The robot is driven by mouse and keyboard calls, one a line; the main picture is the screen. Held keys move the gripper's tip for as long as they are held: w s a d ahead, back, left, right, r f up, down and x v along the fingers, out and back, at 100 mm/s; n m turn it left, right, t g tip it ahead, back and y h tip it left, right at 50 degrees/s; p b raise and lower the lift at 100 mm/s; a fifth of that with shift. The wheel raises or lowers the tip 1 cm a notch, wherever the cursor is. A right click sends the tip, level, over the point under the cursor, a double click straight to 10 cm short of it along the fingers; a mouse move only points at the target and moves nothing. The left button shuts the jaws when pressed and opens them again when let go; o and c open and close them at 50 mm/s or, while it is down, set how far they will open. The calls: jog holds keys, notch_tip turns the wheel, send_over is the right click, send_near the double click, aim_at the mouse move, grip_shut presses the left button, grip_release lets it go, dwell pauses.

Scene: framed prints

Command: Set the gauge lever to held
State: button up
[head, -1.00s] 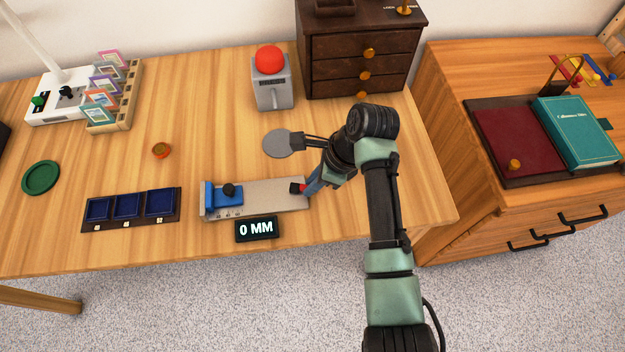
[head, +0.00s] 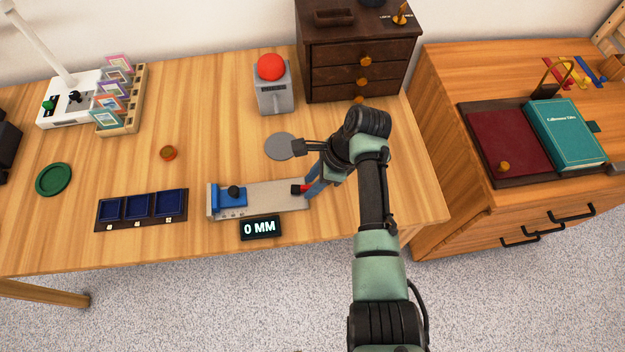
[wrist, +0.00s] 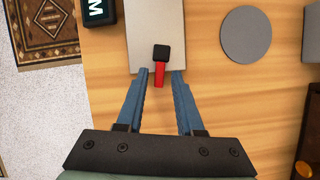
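The gauge (head: 268,196) is a grey plate with a blue block (head: 231,196) and a dark knob at its left end. Its display (head: 261,228) reads 0 MM. The lever, red with a black tip (wrist: 160,72), is at the plate's right end. My gripper (wrist: 160,75) is open, with its blue fingers on either side of the lever and a gap to each. In the head view my gripper (head: 308,188) is at the plate's right end and partly hides the lever.
A grey disc (head: 280,147) lies behind the gauge. A grey box with a red button (head: 271,67) stands farther back. A tray with blue compartments (head: 141,208) is left of the gauge. A dark drawer cabinet (head: 361,55) stands behind.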

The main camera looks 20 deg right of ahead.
jog(key=shift+o, duration=0.2)
jog(key=p+v, duration=0.1)
jog(key=v, duration=1.2)
jog(key=w+a+r+n+t+h+p, duration=0.15)
jog(key=w+r+n+t, duration=0.25)
jog(key=w+r, duration=0.4)
jog(key=w+a+r+n+t+h, duration=0.35)
jog(key=w+r, duration=0.25)
jog(key=r, duration=0.4)
jog(key=w+a+r+n+t, duration=0.1)
jog(key=a+r+n+t, duration=0.3)
jog(key=r, duration=0.8)
jog(key=s+a+r+n+t, duration=0.3)
jog(key=r+t, duration=0.1)
jog(key=r, duration=0.5)
jog(key=s+a+r+n+t, duration=0.2)
jog(key=a+r+n+t, duration=0.15)
jog(key=r, duration=0.45)
jog(key=s+a+r+n+t, duration=0.2)
jog(key=s+r+t, duration=0.1)
jog(key=s+r, duration=0.3)
jog(key=s+a+r+n+t+p, duration=0.1)
jog(key=s+r+n+t, duration=0.2)
jog(key=s+r, duration=0.4)
jog(key=shift+s+a+r+y, duration=0.2)
jog(key=shift+a+y, duration=0.2)
